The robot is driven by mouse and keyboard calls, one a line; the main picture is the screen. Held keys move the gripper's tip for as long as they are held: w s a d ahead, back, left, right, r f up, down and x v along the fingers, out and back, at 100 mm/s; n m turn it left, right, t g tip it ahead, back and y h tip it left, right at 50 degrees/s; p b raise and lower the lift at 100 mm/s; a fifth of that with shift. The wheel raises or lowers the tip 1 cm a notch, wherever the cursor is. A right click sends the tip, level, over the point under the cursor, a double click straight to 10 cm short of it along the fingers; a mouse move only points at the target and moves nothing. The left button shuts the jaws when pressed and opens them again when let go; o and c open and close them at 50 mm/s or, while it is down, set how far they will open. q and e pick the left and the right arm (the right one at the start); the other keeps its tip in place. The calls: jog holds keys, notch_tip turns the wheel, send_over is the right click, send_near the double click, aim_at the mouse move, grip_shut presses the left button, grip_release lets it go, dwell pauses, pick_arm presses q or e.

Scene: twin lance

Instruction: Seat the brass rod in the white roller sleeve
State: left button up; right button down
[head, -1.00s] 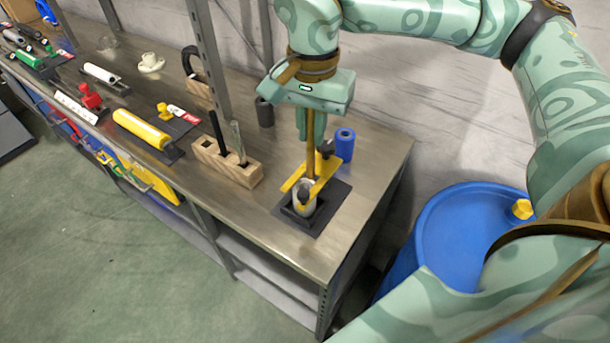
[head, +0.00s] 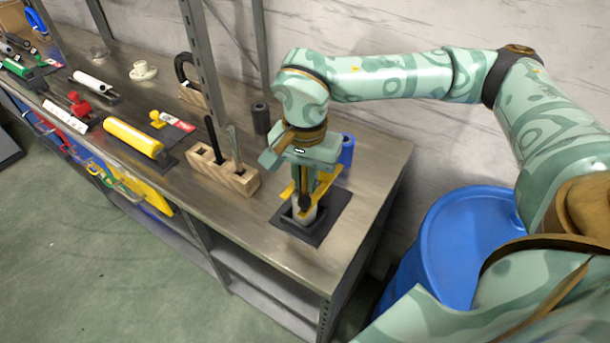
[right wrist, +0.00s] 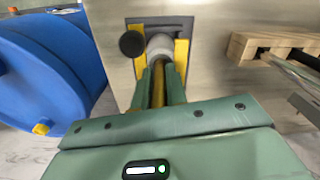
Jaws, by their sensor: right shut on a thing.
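The white roller sleeve (head: 303,216) stands upright in a black square holder (head: 318,229) near the bench's right end. It also shows in the right wrist view (right wrist: 160,44). My right gripper (head: 305,190) points down, low over the sleeve, shut on the brass rod. In the right wrist view the rod (right wrist: 158,88) runs between the green fingers, in line with the sleeve's mouth. Its lower end is hidden, so I cannot tell how deep it sits. My left gripper is not in view.
A black knob (right wrist: 132,43) sits beside the sleeve. A blue roller (head: 347,150) stands behind my gripper, and a wooden block (head: 222,171) with upright tools is to the left. A yellow roller (head: 133,137) lies farther left. A blue barrel (head: 455,235) stands off the bench's right end.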

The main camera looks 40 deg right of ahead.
jog(key=shift+f, duration=0.3)
jog(key=shift+s+f, duration=0.1)
jog(key=shift+f, duration=0.15)
jog(key=c, duration=1.4)
grip_release()
jog(key=shift+f, duration=0.1)
jog(key=shift+a, duration=0.15)
jog(key=shift+f, duration=0.1)
notch_tip(320, 180, up, 14)
jog(key=p, duration=0.3)
jog(key=shift+f, duration=0.1)
